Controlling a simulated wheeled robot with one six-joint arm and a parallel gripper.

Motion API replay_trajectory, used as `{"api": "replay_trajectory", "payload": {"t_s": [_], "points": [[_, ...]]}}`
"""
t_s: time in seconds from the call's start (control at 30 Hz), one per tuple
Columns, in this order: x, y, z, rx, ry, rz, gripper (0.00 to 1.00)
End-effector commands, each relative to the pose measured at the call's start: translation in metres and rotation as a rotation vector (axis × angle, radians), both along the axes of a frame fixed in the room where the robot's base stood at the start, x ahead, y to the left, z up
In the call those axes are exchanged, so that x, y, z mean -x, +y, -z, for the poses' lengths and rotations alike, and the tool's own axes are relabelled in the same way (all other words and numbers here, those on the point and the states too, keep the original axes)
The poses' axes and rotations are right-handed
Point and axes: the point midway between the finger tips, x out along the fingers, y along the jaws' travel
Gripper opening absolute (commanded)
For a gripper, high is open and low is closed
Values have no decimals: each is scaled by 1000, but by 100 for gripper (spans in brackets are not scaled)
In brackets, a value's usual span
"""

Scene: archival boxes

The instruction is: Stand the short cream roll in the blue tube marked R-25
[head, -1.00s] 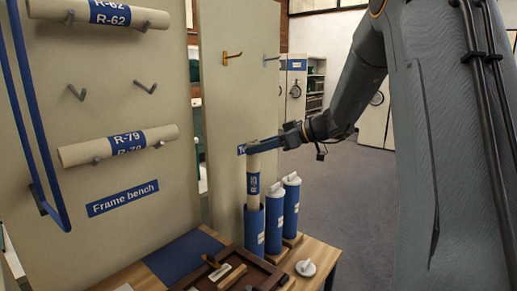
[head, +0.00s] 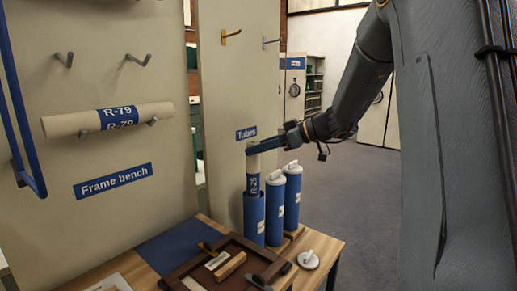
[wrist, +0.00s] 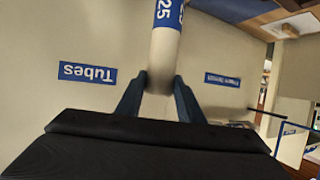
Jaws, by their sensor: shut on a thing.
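The cream roll (head: 253,163) with a blue R-25 band stands upright, its lower end down inside the open blue tube (head: 254,222). The band sits at about the tube's rim, and the roll's bottom is hidden inside. My gripper (head: 254,148) is shut on the roll near its top, reaching in from the right. In the wrist view my gripper (wrist: 160,88) has a finger on each side of the roll (wrist: 164,50), with part of the blue band showing. I cannot read the tube's own label.
Two blue tubes (head: 277,205) (head: 292,200) with white caps stand close on the right. A loose white cap (head: 308,260) lies on the bench. A dark wooden frame (head: 185,272) with tools lies in front. A panel with a Tubes sign (head: 246,134) stands behind.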

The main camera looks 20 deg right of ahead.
Motion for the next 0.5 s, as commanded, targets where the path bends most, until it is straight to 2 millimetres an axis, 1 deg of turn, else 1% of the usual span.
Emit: {"api": "replay_trajectory", "payload": {"t_s": [0.03, 0.5], "points": [[-1, 0, 5, 0, 0, 0, 9], [-1, 0, 33, 0, -2, 1, 9]]}}
